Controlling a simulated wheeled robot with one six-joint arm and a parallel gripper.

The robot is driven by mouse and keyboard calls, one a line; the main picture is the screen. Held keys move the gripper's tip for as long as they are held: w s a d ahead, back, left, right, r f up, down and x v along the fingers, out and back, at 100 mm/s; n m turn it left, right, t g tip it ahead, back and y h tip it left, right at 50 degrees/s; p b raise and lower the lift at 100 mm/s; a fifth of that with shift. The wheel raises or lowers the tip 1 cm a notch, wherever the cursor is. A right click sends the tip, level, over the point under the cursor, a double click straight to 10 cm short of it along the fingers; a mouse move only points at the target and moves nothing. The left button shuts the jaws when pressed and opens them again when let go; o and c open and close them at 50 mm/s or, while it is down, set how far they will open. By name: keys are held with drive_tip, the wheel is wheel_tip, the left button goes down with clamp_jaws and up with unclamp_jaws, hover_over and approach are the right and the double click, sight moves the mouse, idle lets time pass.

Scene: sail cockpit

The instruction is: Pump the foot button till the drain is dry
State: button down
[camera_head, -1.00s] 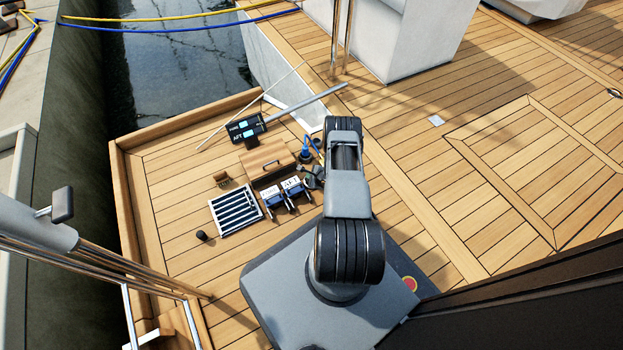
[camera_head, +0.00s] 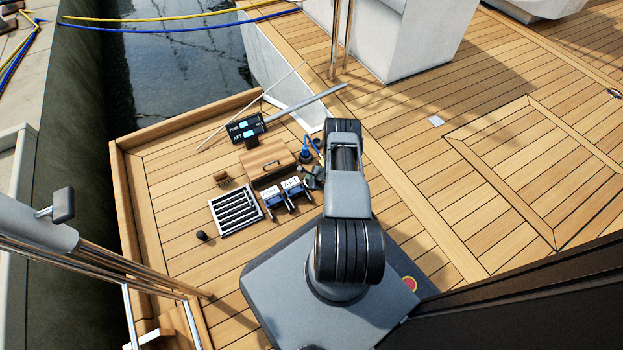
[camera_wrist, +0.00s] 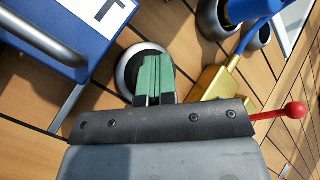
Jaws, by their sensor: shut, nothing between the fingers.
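My gripper (camera_wrist: 154,66) is shut and empty, its green fingertips together. In the wrist view they are over a round dark button with a metal ring (camera_wrist: 127,72), which they partly cover; I cannot tell whether they touch it. In the head view my gripper (camera_head: 313,178) is beside the two labelled blue units, and the button cannot be made out there. The drain grate (camera_head: 236,209) lies in the deck left of these units, with dark slots between pale bars. I cannot tell whether water stands in it.
A blue unit marked AFT (camera_head: 293,188) stands beside another labelled blue unit (camera_head: 271,196). Behind them are a wooden box (camera_head: 268,160) and a FORE/AFT panel (camera_head: 246,128). A red-knobbed lever (camera_wrist: 294,110) and a yellow part (camera_wrist: 213,84) are close right of the fingers.

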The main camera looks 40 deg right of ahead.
drive_tip(key=shift+r+p, duration=0.55)
drive_tip(key=shift+r, duration=0.45)
drive_tip(key=shift+r, duration=0.1)
drive_tip(key=shift+r+p, duration=1.65)
drive_tip(key=shift+r, duration=0.75)
